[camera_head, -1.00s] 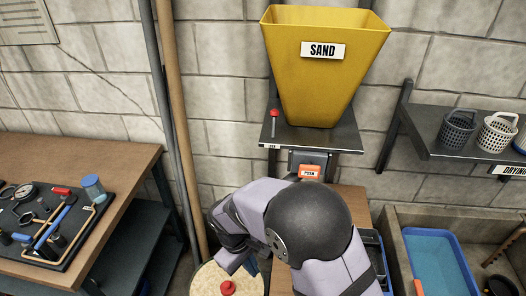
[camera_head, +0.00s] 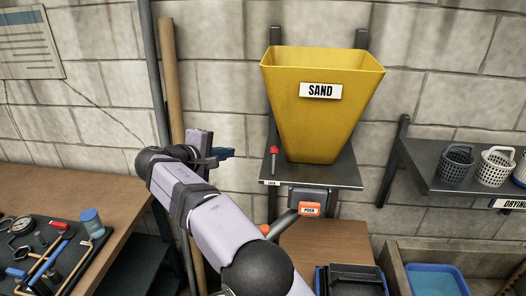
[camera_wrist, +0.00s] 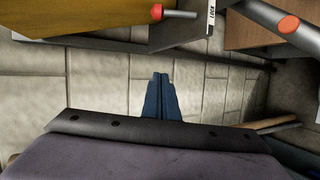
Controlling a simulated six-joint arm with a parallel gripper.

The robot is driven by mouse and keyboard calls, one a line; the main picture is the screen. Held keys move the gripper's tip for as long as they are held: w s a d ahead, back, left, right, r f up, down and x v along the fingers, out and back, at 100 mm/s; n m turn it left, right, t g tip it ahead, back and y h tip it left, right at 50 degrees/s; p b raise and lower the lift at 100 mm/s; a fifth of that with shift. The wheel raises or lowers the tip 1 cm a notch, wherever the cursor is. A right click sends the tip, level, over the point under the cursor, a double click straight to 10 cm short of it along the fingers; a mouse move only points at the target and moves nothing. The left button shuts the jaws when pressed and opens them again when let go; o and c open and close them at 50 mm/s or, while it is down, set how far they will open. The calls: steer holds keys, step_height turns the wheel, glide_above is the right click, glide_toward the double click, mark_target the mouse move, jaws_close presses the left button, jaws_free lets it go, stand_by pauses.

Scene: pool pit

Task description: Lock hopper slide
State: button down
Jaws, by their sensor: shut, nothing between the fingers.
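The yellow sand hopper (camera_head: 322,105) stands on a grey metal shelf (camera_head: 345,176). A pin with a red knob (camera_head: 274,151) stands upright at the shelf's left front, by a small LOCK label (camera_head: 272,183). An orange PUSH block (camera_head: 310,209) sits under the shelf. My gripper (camera_head: 230,153) is shut and empty, left of the red-knobbed pin and apart from it. In the wrist view, its blue fingers (camera_wrist: 160,80) are together in front of the block wall. The red knob (camera_wrist: 157,12) and LOCK label (camera_wrist: 211,17) show at the top edge there.
A wooden bench with a black tool tray (camera_head: 50,245) is at left. A wooden pole (camera_head: 172,85) leans on the wall behind my arm. Baskets (camera_head: 457,162) stand on a right-hand shelf above a blue tray (camera_head: 437,280). Open space lies between gripper and hopper shelf.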

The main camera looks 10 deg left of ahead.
mark_target(274, 161)
steer(key=shift+s+d+r+h, duration=0.15)
steer(key=shift+d+r+h, duration=0.2)
steer(key=shift+d, duration=0.3)
steer(key=shift+s+d+r+h, duration=0.1)
steer(key=shift+s+d+h, duration=0.05)
steer(key=shift+d+h, duration=0.4)
steer(key=shift+d, duration=0.1)
steer(key=shift+w+d+f+p, duration=0.45)
steer(key=shift+w+d+p, duration=0.5)
steer(key=shift+d+p, duration=0.2)
steer(key=shift+w+d+f+p, duration=0.4)
steer(key=shift+w+d+p, duration=0.5)
steer(key=shift+d+p, duration=0.25)
steer(key=shift+w+d+f+p, duration=0.45)
steer(key=shift+w+d+p, duration=0.55)
steer(key=shift+d, duration=0.25)
steer(key=shift+s+f+b, duration=0.15)
steer(key=shift+b, duration=0.7)
